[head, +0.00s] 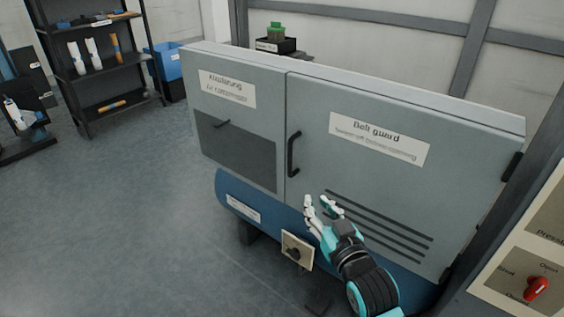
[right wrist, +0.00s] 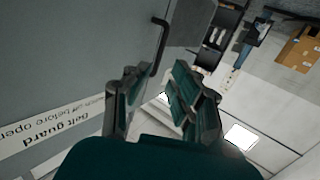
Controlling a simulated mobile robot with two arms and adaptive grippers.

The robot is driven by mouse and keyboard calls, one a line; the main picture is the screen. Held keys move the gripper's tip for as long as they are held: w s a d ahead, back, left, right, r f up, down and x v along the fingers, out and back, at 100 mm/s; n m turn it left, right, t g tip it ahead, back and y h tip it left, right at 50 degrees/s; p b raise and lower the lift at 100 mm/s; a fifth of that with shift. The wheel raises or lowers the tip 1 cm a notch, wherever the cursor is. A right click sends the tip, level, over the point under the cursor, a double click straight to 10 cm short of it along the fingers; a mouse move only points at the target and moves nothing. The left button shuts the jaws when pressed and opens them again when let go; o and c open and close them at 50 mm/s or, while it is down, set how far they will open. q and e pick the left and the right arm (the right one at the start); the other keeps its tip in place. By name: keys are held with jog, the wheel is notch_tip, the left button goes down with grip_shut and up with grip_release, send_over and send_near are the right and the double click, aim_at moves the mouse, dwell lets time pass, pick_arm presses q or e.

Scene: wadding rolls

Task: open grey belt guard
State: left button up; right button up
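The grey belt guard (head: 375,185) is the right door of a grey cabinet, with a "Belt guard" label (head: 380,139) and dark vent slots. It looks shut. Its black vertical handle (head: 293,153) is at the door's left edge; the handle also shows in the right wrist view (right wrist: 160,42). My right gripper (head: 319,203) is open and empty, below and right of the handle in the head view. In the right wrist view its spread fingers (right wrist: 154,78) point toward the handle, which appears apart from them. My left gripper is not in view.
A blue tank (head: 232,197) lies under the cabinet, with a switch plate (head: 297,250) at its front. A panel with a red knob (head: 537,287) stands at the right. A black shelf (head: 95,60) is at the back left. The floor (head: 110,220) at the left is clear.

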notch_tip(320, 180, up, 2)
jog(key=b, duration=0.1)
send_near(291, 157)
jog(key=shift+t, duration=0.3)
jog(key=b+x, duration=0.1)
jog(key=x, duration=0.3)
jog(key=b+x, duration=0.1)
jog(key=x, duration=0.4)
jog(key=shift+f, duration=0.25)
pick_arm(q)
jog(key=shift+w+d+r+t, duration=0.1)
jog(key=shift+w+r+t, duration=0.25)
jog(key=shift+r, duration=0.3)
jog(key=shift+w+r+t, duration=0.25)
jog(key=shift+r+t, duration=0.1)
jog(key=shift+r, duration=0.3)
pick_arm(e)
jog(key=shift+x, duration=0.85)
jog(key=shift+a, duration=0.1)
grip_shut()
